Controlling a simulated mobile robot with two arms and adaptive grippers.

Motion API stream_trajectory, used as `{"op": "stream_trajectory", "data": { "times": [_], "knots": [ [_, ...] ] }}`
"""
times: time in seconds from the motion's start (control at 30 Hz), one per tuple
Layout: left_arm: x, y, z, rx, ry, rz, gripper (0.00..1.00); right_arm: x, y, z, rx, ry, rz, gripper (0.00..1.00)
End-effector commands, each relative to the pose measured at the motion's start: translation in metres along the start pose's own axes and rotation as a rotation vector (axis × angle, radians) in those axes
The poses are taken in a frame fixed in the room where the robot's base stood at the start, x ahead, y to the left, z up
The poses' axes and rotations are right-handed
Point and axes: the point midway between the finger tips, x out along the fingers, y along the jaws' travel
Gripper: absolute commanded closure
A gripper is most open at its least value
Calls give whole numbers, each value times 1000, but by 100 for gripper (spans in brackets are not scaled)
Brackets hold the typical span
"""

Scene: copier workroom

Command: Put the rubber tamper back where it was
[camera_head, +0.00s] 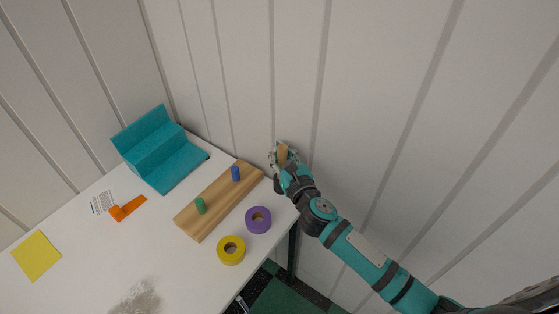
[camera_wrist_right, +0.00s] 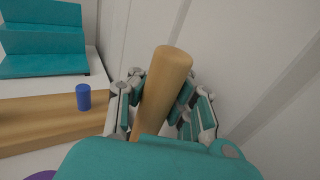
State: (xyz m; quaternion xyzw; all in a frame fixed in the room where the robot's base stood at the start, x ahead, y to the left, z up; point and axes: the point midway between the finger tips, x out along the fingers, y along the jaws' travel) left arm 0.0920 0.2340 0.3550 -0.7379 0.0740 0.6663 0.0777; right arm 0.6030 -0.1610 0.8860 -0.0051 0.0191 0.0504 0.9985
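The rubber tamper shows as a tan wooden-looking cylinder (camera_wrist_right: 165,90) between the fingers of my right gripper (camera_wrist_right: 160,105) in the right wrist view. It stands tilted, and its lower end is hidden behind the teal gripper body. In the head view the tamper (camera_head: 283,154) is at my right gripper (camera_head: 283,158), in front of the wall, just past the table's right corner. The fingers are closed in on both sides of it. My left gripper is not in view.
The white table (camera_head: 90,255) bears a teal stepped stand (camera_head: 160,150), a wooden board (camera_head: 218,203) with a green peg (camera_head: 200,205) and a blue peg (camera_head: 236,174), purple (camera_head: 249,226) and yellow (camera_head: 222,257) rings, an orange piece (camera_head: 127,208) and a yellow sheet (camera_head: 36,255). A grey smudge (camera_head: 137,300) is near the front.

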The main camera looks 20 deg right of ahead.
Motion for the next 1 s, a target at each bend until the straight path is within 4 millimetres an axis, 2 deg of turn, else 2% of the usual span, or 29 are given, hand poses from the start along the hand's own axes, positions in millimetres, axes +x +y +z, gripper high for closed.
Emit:
{"op": "stream_trajectory", "data": {
  "times": [0.1, 0.2, 0.6, 0.83, 1.0],
  "knots": [
    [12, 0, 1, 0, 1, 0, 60, 1, 0, -22, 1, 1, -1, 100],
    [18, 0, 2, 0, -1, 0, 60, 2, 0, -34, 1, -1, -2, 100],
    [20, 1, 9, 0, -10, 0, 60, 2, 0, -38, 0, -2, -1, 100],
    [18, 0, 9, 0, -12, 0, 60, 2, 0, -38, -1, 0, -1, 71],
    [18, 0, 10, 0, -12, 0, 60, 2, 0, -38, -1, -1, -1, 71]
  ]
}}
